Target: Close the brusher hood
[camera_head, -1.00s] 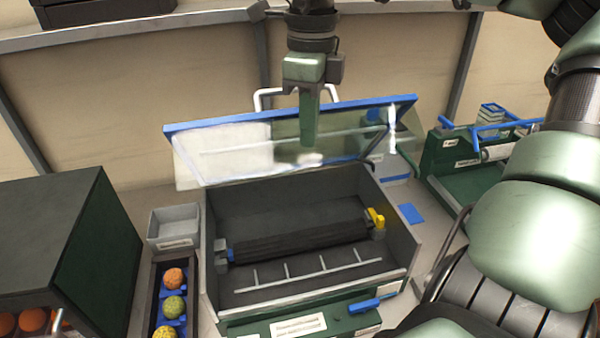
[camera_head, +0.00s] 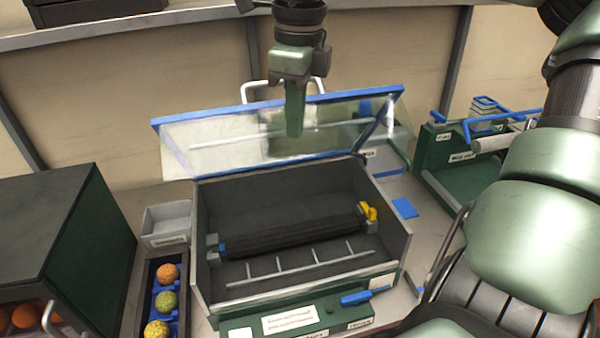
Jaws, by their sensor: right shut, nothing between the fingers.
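The brusher hood (camera_head: 225,127) is a clear panel with a blue frame, standing raised and leaning back at the rear of the dark brusher box (camera_head: 402,225). A white handle (camera_head: 247,90) shows above its top edge. The black brush roller (camera_head: 290,236) is exposed inside the open box, with a yellow part at its right end. My right gripper (camera_head: 294,134) points down from the top centre, shut and empty. Its fingers overlap the hood's top edge and panel in the picture; whether they touch it I cannot tell. My left gripper is not in view.
A dark green cabinet (camera_head: 60,215) with oranges stands at left. A grey bin (camera_head: 167,222) and a tray of fruit (camera_head: 146,300) sit between it and the brusher. A green machine with blue bars (camera_head: 440,165) is at right, beyond my arm. A wall is behind.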

